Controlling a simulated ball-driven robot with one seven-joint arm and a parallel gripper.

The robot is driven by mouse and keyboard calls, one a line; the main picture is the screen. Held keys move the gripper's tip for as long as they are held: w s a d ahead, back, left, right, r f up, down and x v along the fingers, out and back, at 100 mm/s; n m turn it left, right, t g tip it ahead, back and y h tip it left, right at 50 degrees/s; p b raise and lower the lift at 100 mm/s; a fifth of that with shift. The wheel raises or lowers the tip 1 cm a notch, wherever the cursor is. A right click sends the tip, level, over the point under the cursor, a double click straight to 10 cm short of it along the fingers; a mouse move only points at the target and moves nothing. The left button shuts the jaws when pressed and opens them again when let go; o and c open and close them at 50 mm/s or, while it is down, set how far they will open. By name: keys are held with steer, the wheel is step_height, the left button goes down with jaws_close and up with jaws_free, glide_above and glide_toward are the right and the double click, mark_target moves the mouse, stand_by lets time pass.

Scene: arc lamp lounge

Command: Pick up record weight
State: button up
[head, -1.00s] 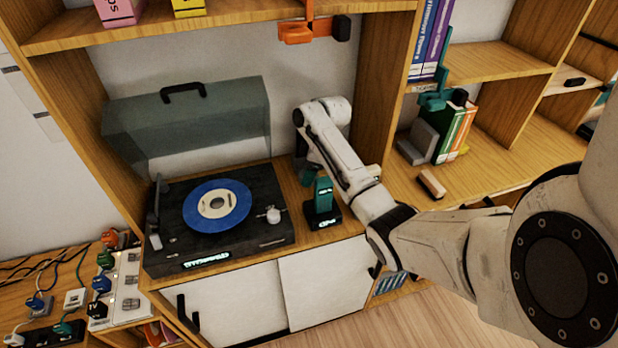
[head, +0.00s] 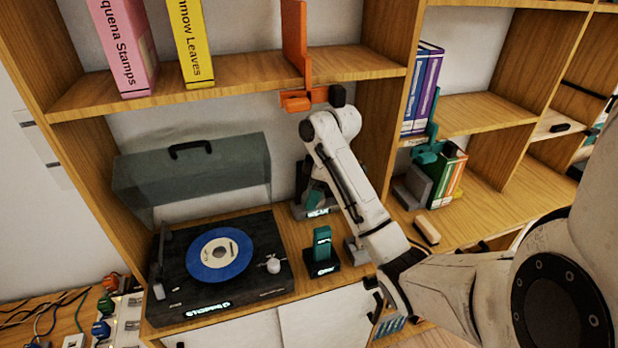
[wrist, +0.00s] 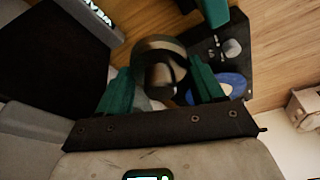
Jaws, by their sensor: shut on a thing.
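The record weight (wrist: 165,68) is a dark, round cylinder with a paler metallic band. In the wrist view it sits between the teal fingers of my gripper (wrist: 163,85), which is shut on it. It appears held above the wooden surface. In the head view my gripper (head: 316,195) is mostly hidden behind my forearm, right of the turntable (head: 170,285), and I cannot make out the weight there. The blue record (head: 219,255) lies on the turntable; part of it also shows in the wrist view (wrist: 235,84).
A teal device on a black dock (head: 322,262) stands right of the turntable. A raised grey lid (head: 195,168) is behind the turntable. An orange bracket (head: 297,100) hangs at the shelf edge above my arm. Books (head: 422,88) and a teal clamp (head: 428,150) are at right.

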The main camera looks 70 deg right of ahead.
steer(key=s+a+p, duration=0.1)
steer(key=a, duration=0.1)
steer(key=s+a+p, duration=0.3)
steer(key=s+a, duration=0.1)
steer(key=shift+s+a+r, duration=0.1)
steer(key=shift+s+r, duration=0.05)
steer(key=shift+r, duration=0.1)
steer(key=shift+s+f, duration=0.1)
steer(key=shift+f, duration=0.05)
steer(key=shift+s, duration=0.15)
steer(key=shift+s+a+f, duration=0.1)
steer(key=shift+s+a, duration=0.6)
steer(key=shift+a, duration=0.35)
steer(key=shift+s+a, duration=0.7)
steer(key=shift+a, duration=0.35)
